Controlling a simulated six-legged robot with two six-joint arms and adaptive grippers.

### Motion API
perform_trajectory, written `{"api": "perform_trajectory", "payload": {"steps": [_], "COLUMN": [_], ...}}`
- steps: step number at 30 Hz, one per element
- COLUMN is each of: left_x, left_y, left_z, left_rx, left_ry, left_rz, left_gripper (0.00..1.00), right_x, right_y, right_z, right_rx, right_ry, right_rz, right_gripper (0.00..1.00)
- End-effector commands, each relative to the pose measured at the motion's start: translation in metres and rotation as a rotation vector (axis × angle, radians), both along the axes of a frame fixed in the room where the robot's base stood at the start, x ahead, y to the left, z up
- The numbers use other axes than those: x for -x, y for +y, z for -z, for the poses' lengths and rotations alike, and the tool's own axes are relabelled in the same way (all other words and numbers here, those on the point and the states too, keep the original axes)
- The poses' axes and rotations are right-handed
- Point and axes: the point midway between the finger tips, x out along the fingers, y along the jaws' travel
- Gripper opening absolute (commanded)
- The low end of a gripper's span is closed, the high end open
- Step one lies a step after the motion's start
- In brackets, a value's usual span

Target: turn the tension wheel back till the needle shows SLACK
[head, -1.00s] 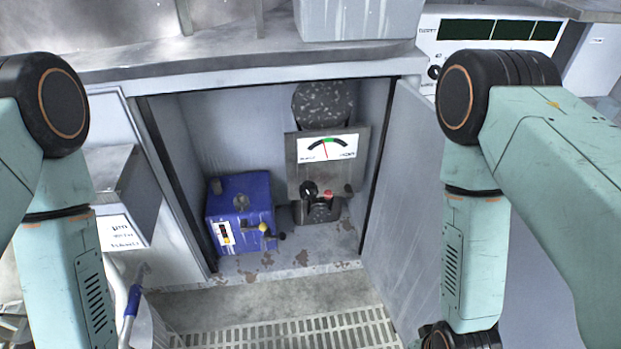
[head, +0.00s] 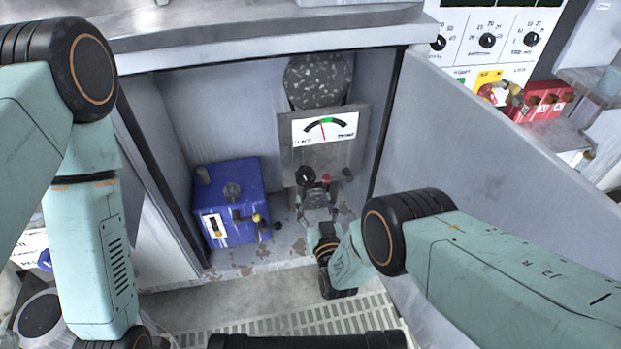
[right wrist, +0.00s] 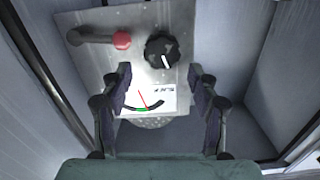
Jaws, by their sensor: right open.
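The black tension wheel (head: 306,175) sits low on a grey metal panel (head: 350,160) inside the cabinet. It also shows in the right wrist view (right wrist: 162,53), with a white mark on it. The white gauge (head: 325,128) above it has SLACK at its left end. Its red needle points nearly straight up, leaning slightly left, close to the green band. My right gripper (head: 317,196) is in front of the wheel. In the right wrist view its fingers (right wrist: 159,78) are open and apart, with the wheel ahead between them; I see no contact. My left gripper is out of view.
A red-knobbed lever (right wrist: 122,40) is close beside the wheel. A blue box (head: 230,200) with a yellow-knobbed lever stands left on the cabinet floor. The open cabinet door (head: 470,130) borders my right arm. A red block (head: 540,102) lies outside, at the upper right.

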Motion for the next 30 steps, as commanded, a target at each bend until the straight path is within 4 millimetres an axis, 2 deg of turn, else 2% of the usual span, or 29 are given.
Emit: {"api": "perform_trajectory", "payload": {"steps": [5, 18, 24, 30], "left_x": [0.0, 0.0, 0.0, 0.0], "left_y": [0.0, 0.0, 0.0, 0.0], "left_z": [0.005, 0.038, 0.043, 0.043], "left_rx": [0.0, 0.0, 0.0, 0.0], "left_ry": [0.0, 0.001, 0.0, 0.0], "left_rz": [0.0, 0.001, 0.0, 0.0], "left_gripper": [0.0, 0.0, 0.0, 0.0], "right_x": [-0.007, -0.066, -0.077, -0.08], "right_y": [0.008, 0.019, 0.021, 0.021], "right_z": [-0.005, -0.003, -0.005, -0.006], "right_rx": [-0.015, -0.015, -0.015, -0.014], "right_ry": [-0.036, -0.035, -0.032, -0.032], "right_rz": [-0.001, -0.001, 0.001, 0.002], "right_gripper": [0.61, 0.61, 0.61, 0.61]}}
